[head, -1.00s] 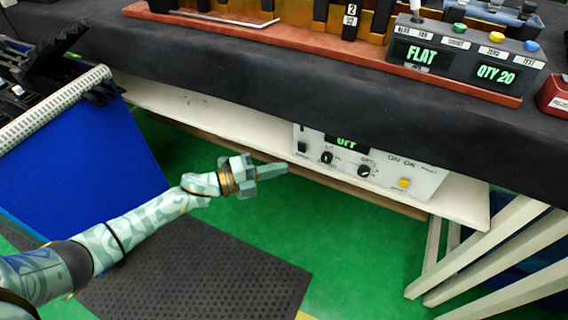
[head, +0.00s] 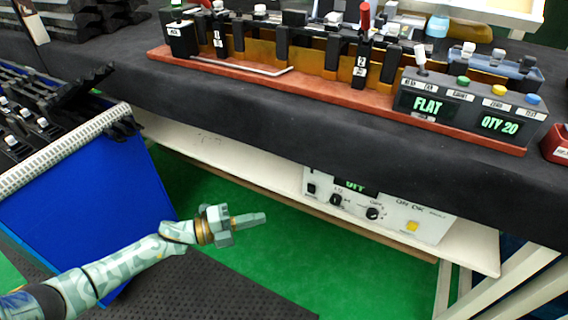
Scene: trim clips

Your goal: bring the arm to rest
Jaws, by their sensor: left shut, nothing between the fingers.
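My left gripper (head: 250,220) is shut with nothing between its fingers. Its pale green patterned arm comes in from the lower left. The gripper hangs in the open in front of the bench, lower in the picture than the black bench top, and appears apart from everything around it. My right arm and gripper do not show.
A black-covered bench (head: 300,140) carries a red-brown fixture base (head: 330,105) with upright clips and a display box (head: 465,112) reading FLAT and QTY 20. A control box (head: 375,205) sits on the lower shelf. A blue bin (head: 80,200) stands left. Green floor (head: 290,285) lies below.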

